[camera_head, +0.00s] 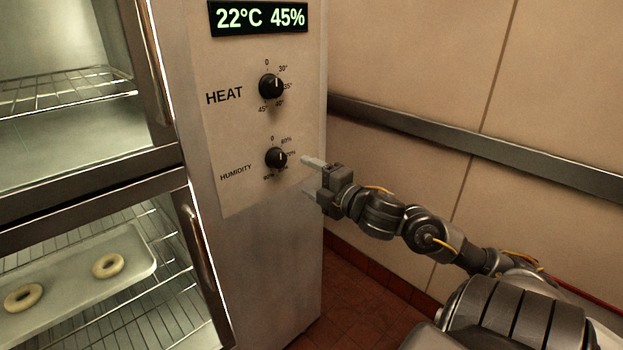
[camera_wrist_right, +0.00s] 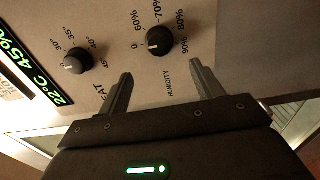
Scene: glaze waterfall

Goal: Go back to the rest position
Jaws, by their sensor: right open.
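My right gripper (camera_head: 306,176) is open and empty, just right of the humidity knob (camera_head: 276,157) on the cabinet's control panel. In the right wrist view, the two fingers of my right gripper (camera_wrist_right: 160,72) are spread apart, with the humidity knob (camera_wrist_right: 159,41) beyond the gap between them. The fingers appear apart from the knob. The black heat knob (camera_head: 271,86) sits above the humidity knob in the head view and also shows in the right wrist view (camera_wrist_right: 77,60). My left gripper is in neither view.
The display (camera_head: 258,17) reads 22°C 45%. Both cabinet doors at left have long handles (camera_head: 203,255). A tray (camera_head: 130,268) with two dough rings lies on the lower rack. A tiled wall with a dark rail (camera_head: 480,147) stands behind my right arm.

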